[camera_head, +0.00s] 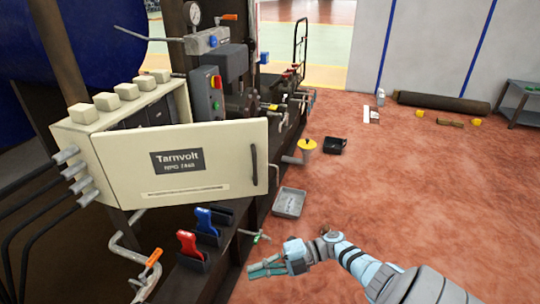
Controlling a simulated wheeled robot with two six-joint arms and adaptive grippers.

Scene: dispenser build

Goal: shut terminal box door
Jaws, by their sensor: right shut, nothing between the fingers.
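The terminal box (75,135) is cream coloured, at the left of the head view, with several square knobs on top and cables at its left side. Its door (205,185) stands open, swung out towards the right, with a "Tarnvolt" label and a dark handle (254,165) near its free edge. Part of the box's inside shows above the door. My right gripper (262,268) is at the lower middle, below and apart from the door. It is shut and empty, pointing left. My left gripper is not in view.
Red (188,243) and blue (206,221) handled items stand in dark holders below the door. A grey tray (289,203) lies on the floor, with a yellow-topped funnel (307,146) behind it. Pipes and a valve with an orange handle (153,258) are at lower left. The red floor at right is mostly clear.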

